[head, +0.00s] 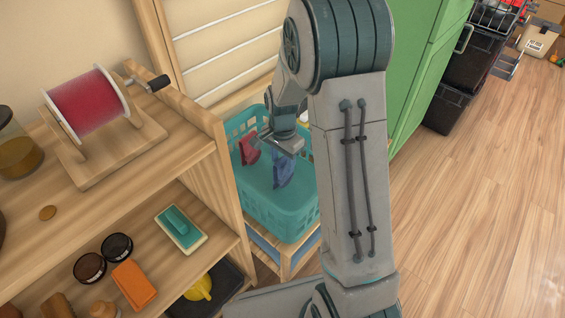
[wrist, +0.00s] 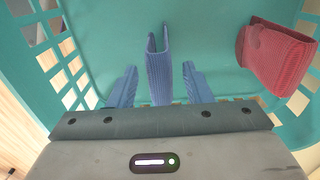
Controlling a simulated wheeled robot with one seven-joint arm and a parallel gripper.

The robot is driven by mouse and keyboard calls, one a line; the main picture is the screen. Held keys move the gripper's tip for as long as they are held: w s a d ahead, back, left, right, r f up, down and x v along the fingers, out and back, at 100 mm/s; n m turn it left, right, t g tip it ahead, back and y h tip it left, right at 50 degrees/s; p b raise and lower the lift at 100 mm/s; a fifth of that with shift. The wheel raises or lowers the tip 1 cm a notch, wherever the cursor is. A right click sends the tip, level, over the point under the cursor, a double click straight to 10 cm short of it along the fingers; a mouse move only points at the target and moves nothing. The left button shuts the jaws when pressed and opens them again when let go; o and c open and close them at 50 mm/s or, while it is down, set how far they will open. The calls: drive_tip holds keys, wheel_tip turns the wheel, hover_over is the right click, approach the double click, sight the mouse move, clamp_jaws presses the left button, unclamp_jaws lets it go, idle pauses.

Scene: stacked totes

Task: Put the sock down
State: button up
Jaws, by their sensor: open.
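A blue ribbed sock (wrist: 158,72) stands upright between the two spread blue fingers of my gripper (wrist: 159,68) in the wrist view, with a visible gap on each side. In the head view the sock (head: 284,170) shows just below my gripper (head: 279,148), inside the teal basket (head: 275,212). My gripper is open and points down into the basket. Whether the sock's lower end rests on the basket floor is hard to tell. The basket also shows in the wrist view (wrist: 110,20).
A red folded cloth (wrist: 277,55) lies in the basket, right of the sock in the wrist view. The basket stands on a small wooden stand (head: 290,260) between a wooden shelf (head: 195,150) and a green cabinet (head: 415,70). Open floor lies to the right.

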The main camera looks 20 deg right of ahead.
wheel_tip(320, 180, up, 8)
drive_tip(key=p, duration=0.2)
drive_tip(key=shift+r+p, duration=0.25)
drive_tip(key=shift+p, duration=0.15)
drive_tip(key=shift+s+r, duration=0.2)
drive_tip(key=shift+r, duration=0.4)
drive_tip(key=s+r+n, duration=0.4)
drive_tip(key=s+n, duration=0.1)
drive_tip(key=s, duration=0.5)
drive_tip(key=s+r+n+t, duration=0.1)
drive_tip(key=s+r+n, duration=0.3)
drive_tip(key=s, duration=0.6)
drive_tip(key=shift+a+n, duration=0.2)
drive_tip(key=shift+n, duration=1)
